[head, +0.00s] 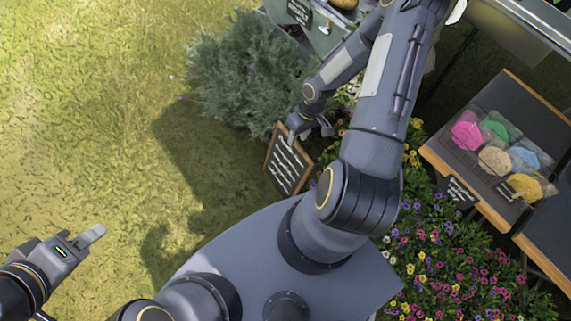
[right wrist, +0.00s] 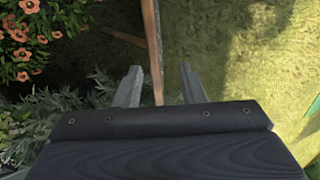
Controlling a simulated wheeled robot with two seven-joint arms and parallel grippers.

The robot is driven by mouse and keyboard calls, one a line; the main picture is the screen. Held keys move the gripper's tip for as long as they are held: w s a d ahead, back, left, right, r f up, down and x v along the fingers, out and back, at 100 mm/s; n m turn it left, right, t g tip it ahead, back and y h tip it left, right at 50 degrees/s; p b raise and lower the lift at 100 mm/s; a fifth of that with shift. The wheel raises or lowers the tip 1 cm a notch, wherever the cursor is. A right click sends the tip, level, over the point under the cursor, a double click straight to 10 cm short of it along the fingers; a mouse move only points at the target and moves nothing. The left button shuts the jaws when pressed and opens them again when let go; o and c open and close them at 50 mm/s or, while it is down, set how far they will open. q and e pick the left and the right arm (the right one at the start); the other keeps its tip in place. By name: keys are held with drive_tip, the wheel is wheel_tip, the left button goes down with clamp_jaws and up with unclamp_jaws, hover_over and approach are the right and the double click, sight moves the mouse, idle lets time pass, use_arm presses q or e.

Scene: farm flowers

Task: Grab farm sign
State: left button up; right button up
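The farm sign (head: 287,168) is a dark board with white writing and a wooden frame, standing tilted on the ground near the middle of the head view. My right gripper (head: 308,130) is at its upper edge. In the right wrist view the sign shows edge-on as a thin wooden strip (right wrist: 154,50). It runs between the two spread fingers of my right gripper (right wrist: 159,88), with gaps on both sides. My left gripper (head: 92,236) is low at the left, over grass, away from the sign; its finger gap cannot be made out.
A grey-green bush (head: 245,75) stands behind the sign. Colourful flowers (head: 450,250) fill the ground to the right. A wooden stand (head: 486,208) with bright bags is at the far right. Open grass (head: 90,110) lies to the left.

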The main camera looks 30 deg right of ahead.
sight(297, 143)
drive_tip(key=b+x, duration=0.1)
drive_tip(key=x, duration=0.1)
drive_tip(key=b+x, duration=0.1)
drive_tip(key=x, duration=0.1)
drive_tip(key=b+x, duration=0.1)
drive_tip(key=x, duration=0.2)
drive_tip(key=shift+d+f, duration=0.15)
drive_tip(key=shift+d, duration=0.2)
drive_tip(key=shift+f+b, duration=0.15)
drive_tip(key=shift+b, duration=0.15)
drive_tip(key=shift+c, duration=0.2)
clamp_jaws()
drive_tip(key=shift+d, duration=0.1)
idle(1.2)
